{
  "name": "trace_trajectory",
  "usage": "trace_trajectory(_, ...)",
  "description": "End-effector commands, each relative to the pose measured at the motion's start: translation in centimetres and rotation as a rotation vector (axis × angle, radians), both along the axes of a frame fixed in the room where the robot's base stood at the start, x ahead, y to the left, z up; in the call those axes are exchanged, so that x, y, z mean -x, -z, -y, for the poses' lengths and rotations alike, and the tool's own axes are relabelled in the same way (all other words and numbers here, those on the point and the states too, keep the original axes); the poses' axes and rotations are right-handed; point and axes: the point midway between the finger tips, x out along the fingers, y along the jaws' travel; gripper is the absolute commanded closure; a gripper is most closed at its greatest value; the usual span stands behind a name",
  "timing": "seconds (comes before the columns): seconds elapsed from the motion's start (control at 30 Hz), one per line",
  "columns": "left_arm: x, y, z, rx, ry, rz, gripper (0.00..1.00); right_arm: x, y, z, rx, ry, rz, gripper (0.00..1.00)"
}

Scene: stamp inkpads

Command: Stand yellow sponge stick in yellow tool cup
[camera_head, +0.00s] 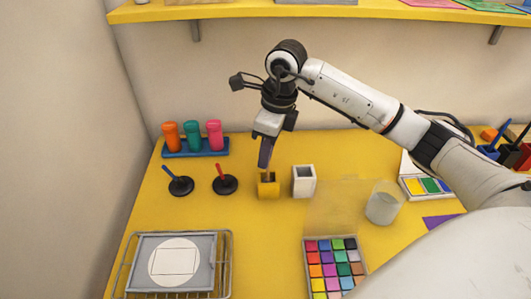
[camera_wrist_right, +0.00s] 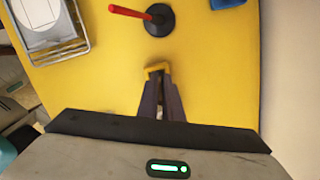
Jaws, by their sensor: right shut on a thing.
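The yellow tool cup (camera_head: 268,190) stands on the table below my right gripper (camera_head: 265,164). In the right wrist view, part of the cup's yellow rim (camera_wrist_right: 158,67) shows just beyond my fingertips (camera_wrist_right: 160,82). My right gripper points down over the cup and is shut on a thin stick, which I take to be the yellow sponge stick (camera_head: 267,175). The stick is almost wholly hidden by the fingers and the cup. Its lower end seems to be at or inside the cup mouth; how deep, I cannot tell. My left gripper is not in view.
A white cup (camera_head: 304,180) stands close to the right of the yellow cup. A red-handled stamp (camera_head: 225,181) and a blue-handled one (camera_head: 179,182) stand to the left. Orange, green and pink bottles (camera_head: 192,137) stand behind. A colour inkpad box (camera_head: 335,267) lies in front.

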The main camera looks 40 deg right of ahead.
Motion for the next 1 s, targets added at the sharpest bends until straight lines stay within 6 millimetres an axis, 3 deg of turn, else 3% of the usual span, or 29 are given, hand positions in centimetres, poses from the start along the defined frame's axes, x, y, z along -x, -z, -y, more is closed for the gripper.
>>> trace_trajectory(0.2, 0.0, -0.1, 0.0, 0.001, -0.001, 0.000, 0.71, 0.0, 0.0, 0.0, 0.000, 0.000, 0.000, 1.00)
trace_trajectory(0.23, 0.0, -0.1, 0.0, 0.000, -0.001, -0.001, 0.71, 0.0, 0.0, 0.0, 0.000, 0.000, 0.000, 0.89)
trace_trajectory(0.33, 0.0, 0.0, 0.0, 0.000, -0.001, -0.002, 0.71, 0.0, 0.0, 0.0, 0.000, 0.000, 0.000, 0.72)
trace_trajectory(0.67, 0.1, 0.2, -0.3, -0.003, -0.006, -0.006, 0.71, 0.0, -0.3, 0.0, 0.000, 0.000, 0.001, 0.72)
trace_trajectory(0.77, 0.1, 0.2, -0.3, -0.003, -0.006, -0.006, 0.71, 0.1, -1.3, 0.1, 0.001, -0.001, 0.003, 0.72)
trace_trajectory(1.0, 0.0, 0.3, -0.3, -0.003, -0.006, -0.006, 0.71, 0.6, -6.0, 0.6, 0.001, 0.001, 0.006, 0.72)
